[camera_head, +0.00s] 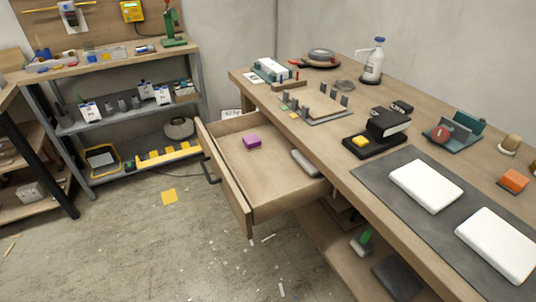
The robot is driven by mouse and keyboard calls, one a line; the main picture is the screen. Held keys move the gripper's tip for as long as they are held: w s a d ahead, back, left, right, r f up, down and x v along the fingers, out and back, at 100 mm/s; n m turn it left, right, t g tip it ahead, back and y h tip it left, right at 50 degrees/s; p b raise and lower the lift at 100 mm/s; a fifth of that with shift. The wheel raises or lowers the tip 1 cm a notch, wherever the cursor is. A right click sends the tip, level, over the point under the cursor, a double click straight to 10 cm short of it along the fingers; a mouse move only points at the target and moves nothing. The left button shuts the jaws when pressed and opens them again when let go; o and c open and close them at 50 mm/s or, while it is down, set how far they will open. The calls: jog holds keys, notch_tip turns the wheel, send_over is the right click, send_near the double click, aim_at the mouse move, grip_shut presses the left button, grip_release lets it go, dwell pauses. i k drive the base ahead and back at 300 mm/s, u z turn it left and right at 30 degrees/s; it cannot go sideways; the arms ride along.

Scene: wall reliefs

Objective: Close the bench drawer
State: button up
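The wooden bench drawer (237,193) is pulled well out from the left side of the workbench (325,145). Its front panel faces left and carries a dark handle (209,172). Inside the drawer lie a small purple block (252,142) and a grey, rounded object (306,163) near the bench side. My gripper is not in this view, so its place and state do not show.
A metal shelf unit (70,127) with boxes and tools stands at the back left. A lower bench shelf (340,262) sits below the drawer.

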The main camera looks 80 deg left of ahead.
aim_at(264, 183)
jog(key=u, duration=3.9)
jog(key=k, duration=0.4)
jog(key=z, duration=0.6)
jog(key=i, duration=0.35)
jog(key=u, duration=0.2)
